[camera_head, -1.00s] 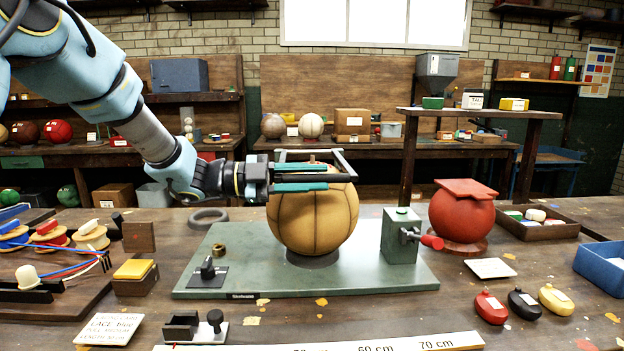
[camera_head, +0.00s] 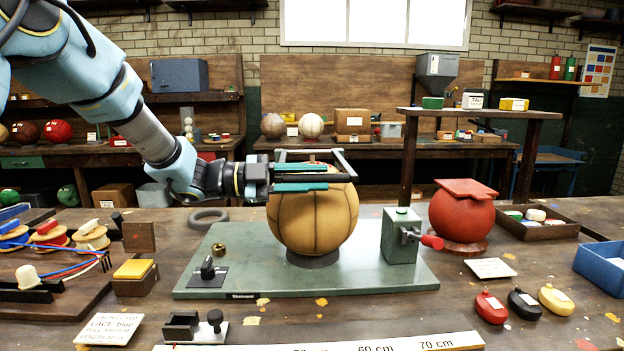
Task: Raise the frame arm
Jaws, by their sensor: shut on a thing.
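A grey frame arm (camera_head: 345,162) passes over the top of a tan leather ball (camera_head: 312,225). The ball sits in a dark ring on a green base plate (camera_head: 350,283). My gripper (camera_head: 318,177) comes in from the left at the height of the ball's top, its teal fingers level in front of the frame arm. It is shut on the frame arm, though the contact itself is partly hidden by the fingers. A green block (camera_head: 401,237) with a red-tipped handle (camera_head: 431,242) stands on the plate right of the ball.
A black knob (camera_head: 207,270) and a brass ring (camera_head: 218,249) are on the plate's left. A red ball with a flat top (camera_head: 462,215) stands to the right. A shelf post (camera_head: 409,160) rises behind. Free air lies above the ball.

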